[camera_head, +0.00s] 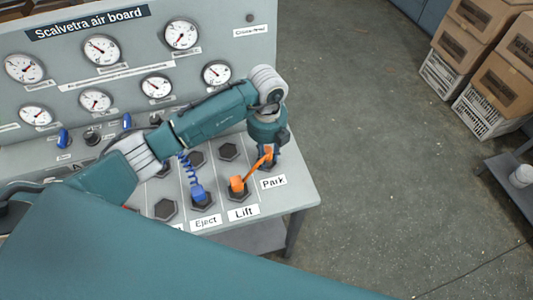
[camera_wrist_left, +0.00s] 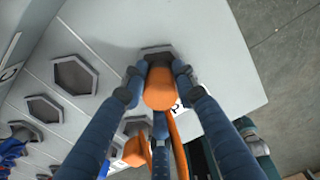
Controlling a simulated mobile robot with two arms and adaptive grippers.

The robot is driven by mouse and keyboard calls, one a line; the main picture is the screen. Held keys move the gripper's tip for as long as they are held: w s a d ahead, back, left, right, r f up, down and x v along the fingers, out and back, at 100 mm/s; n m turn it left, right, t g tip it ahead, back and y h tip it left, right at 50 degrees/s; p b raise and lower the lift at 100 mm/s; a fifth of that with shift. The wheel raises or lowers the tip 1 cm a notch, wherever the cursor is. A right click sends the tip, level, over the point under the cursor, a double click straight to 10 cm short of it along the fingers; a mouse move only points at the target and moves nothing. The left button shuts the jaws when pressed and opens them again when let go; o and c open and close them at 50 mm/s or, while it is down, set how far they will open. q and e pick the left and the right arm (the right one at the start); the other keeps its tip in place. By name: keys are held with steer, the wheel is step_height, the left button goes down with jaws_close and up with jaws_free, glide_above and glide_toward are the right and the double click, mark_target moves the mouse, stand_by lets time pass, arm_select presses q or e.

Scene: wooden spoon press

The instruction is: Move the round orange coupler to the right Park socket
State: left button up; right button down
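My left gripper (camera_head: 269,150) is above the socket behind the Park label (camera_head: 273,182). In the left wrist view its fingertips (camera_wrist_left: 158,74) are shut on the round orange coupler (camera_wrist_left: 158,92), one on each side. A dark hexagonal socket (camera_wrist_left: 156,51) shows just beyond the coupler, partly hidden by it; I cannot tell whether they touch. An orange hose (camera_head: 254,170) runs from the gripper to an orange fitting (camera_head: 237,184) at the Lift socket, behind the Lift label (camera_head: 243,212). That fitting also shows in the wrist view (camera_wrist_left: 136,151). My right gripper is not in view.
A blue fitting (camera_head: 198,193) with a coiled blue hose (camera_head: 187,166) sits at the Eject socket. Empty hexagonal sockets (camera_head: 228,152) lie on the panel nearby. The gauge board (camera_head: 225,30) stands behind. Floor is open right of the table; boxes (camera_head: 500,80) stand far right.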

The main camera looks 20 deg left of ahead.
mark_target(267, 150)
arm_select(q)
steer(key=shift+o, duration=1.2)
steer(key=shift+r, duration=0.3)
steer(key=shift+w+r, duration=0.1)
steer(key=shift+r, duration=0.3)
step_height(267, 150, up, 10)
steer(key=shift+f+b, duration=0.2)
steer(key=shift+b, duration=1)
steer(key=shift+r, duration=0.7)
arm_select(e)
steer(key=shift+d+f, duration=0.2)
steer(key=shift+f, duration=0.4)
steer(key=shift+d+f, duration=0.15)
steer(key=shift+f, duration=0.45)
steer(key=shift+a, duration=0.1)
